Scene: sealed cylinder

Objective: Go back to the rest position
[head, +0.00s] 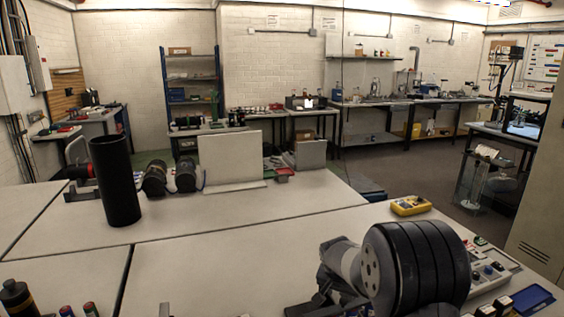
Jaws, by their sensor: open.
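A tall black cylinder (115,182) stands upright at the left on the pale work table (245,217). A large ribbed black drum (425,268) with a grey round fitting on its left side fills the front right. I cannot tell what bears it.
Two dark round canisters (170,178) and a pale upright panel (230,158) stand mid-table. A yellow box (410,205) lies near the right edge. A dark bottle (18,298) stands front left. The table's front middle is mostly clear. Benches line the back wall.

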